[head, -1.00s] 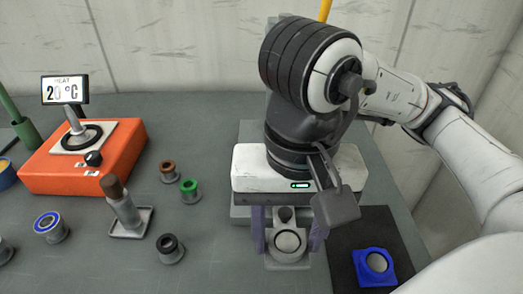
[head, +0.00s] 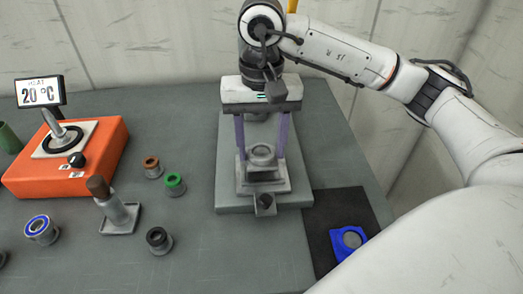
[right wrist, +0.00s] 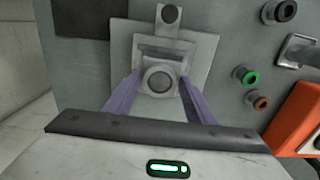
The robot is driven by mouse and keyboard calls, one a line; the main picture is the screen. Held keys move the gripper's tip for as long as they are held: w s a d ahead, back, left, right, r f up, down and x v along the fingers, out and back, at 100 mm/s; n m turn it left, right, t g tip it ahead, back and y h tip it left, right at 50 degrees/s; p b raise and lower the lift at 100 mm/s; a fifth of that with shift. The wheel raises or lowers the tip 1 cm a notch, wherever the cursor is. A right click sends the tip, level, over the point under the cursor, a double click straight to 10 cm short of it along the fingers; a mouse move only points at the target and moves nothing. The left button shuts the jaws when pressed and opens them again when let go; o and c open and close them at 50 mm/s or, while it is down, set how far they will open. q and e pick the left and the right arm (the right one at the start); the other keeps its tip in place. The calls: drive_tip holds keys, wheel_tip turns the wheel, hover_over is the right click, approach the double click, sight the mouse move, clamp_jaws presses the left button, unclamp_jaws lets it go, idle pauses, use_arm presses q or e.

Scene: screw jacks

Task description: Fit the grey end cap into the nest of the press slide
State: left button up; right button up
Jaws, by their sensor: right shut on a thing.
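My right gripper (head: 262,152) points down over the press, its two purple fingers on either side of the round grey end cap (head: 262,155). It is shut on the cap, which also shows from above in the right wrist view (right wrist: 159,80). The grey press slide (head: 276,185) lies under the cap, with a dark-knobbed handle (head: 264,203) toward the front. The cap covers the nest, and I cannot tell whether it is seated or still just above. My left gripper is not in view.
A blue block (head: 348,243) with a grey round centre lies on a black mat (head: 318,225) at right. An orange device (head: 105,150) with a display stands at left. Spools with green (head: 174,182) and black (head: 157,237) tops stand left of the press. The front middle is clear.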

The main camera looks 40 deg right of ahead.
wheel_tip(320, 180, down, 2)
drive_tip(key=shift+f, duration=0.1)
drive_tip(key=shift+f, duration=0.1)
